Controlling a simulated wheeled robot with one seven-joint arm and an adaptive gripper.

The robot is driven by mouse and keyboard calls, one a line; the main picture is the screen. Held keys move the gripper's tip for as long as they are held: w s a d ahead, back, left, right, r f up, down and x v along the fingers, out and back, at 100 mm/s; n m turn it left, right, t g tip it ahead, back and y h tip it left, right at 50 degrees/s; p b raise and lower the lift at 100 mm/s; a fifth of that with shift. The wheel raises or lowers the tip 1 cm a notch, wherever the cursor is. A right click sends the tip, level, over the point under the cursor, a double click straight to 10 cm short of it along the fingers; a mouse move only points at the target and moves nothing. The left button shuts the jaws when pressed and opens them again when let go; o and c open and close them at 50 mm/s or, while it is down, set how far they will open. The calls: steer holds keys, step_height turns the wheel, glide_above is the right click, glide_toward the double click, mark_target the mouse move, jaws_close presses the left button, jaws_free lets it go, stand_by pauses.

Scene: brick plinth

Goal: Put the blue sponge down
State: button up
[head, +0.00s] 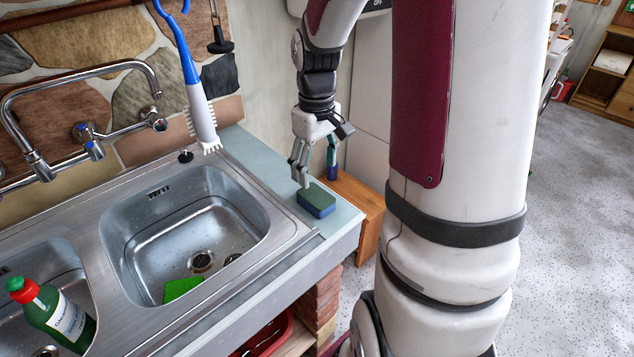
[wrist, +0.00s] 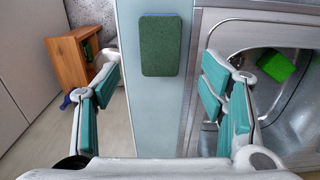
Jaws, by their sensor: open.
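The blue sponge (head: 316,201) has a dark green top and a blue lower layer. It lies flat on the grey counter strip to the right of the sink, close to the outer edge. In the wrist view its green top (wrist: 160,45) shows, with a thin blue line at its far side. My gripper (head: 316,182) is just above and behind the sponge in the head view. In the wrist view my gripper (wrist: 165,90) is open, with its teal-padded fingers wide apart and nothing between them. The sponge lies apart from both fingers.
A steel sink (head: 190,235) holds a bright green sponge (head: 183,288). A green bottle with a red cap (head: 62,318) leans in the left basin. A blue-and-white brush (head: 201,110) hangs above the sink. A wooden box (head: 352,205) stands beyond the counter's edge.

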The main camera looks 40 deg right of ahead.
steer(key=s+a+r+t+h, duration=0.1)
steer(key=s+a+r, duration=0.2)
steer(key=a+r, duration=0.3)
steer(key=s+a+r+t, duration=0.1)
steer(key=s+a+r, duration=0.3)
steer(key=a+r, duration=0.15)
steer(key=s+a+r+t+y, duration=0.1)
steer(key=s+a+r+t, duration=0.1)
steer(key=s+a, duration=0.4)
steer(key=s, duration=0.2)
steer(key=shift+s+a+r, duration=0.15)
steer(key=shift+s+r, duration=0.1)
steer(key=shift+s, duration=0.15)
stand_by(0.6)
